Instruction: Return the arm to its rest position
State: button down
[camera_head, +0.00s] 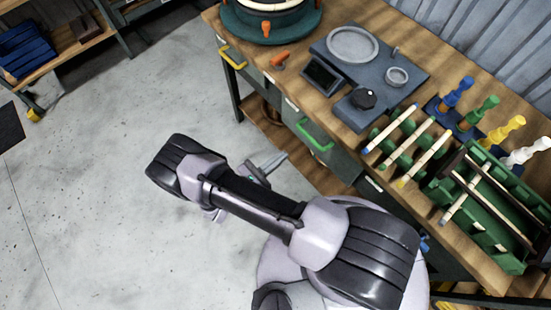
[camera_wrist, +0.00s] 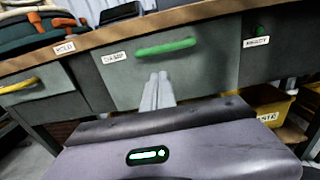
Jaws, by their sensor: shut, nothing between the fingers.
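My gripper (camera_head: 276,163) is off the front of the workbench (camera_head: 440,213) in the head view, over the grey floor. Its fingers are together and empty. My arm is folded above my base, with its elbow out to the left. In the wrist view my gripper (camera_wrist: 158,88) points at a grey drawer front with a green handle (camera_wrist: 165,47). The fingers appear in front of the drawer, and I cannot tell the exact gap between them and it.
The bench carries a round green fixture (camera_head: 270,22), a grey scale plate (camera_head: 405,72), green racks with rattan sticks (camera_head: 412,140) and coloured clamps (camera_head: 478,112). A yellow bin (camera_wrist: 265,108) sits under the bench. A shelf with blue crates (camera_head: 25,48) stands upper left.

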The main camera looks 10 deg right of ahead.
notch_tip(320, 180, up, 21)
jog(key=s+d+m+g+y, duration=0.15)
jog(key=m+g+y, duration=0.45)
jog(key=m+g, duration=0.65)
jog(key=s+r+m+t+y, duration=0.4)
jog(key=r+m+y, duration=0.2)
jog(key=r+m, duration=0.2)
jog(key=s+r+m+t+y, duration=0.5)
jog(key=r+m, duration=0.3)
jog(key=r, duration=0.3)
jog(key=shift+s+r+y, duration=0.15)
jog(key=shift+r+y, duration=0.2)
jog(key=shift+y, duration=0.05)
jog(key=shift+a+t, duration=0.1)
jog(key=shift+t, duration=0.15)
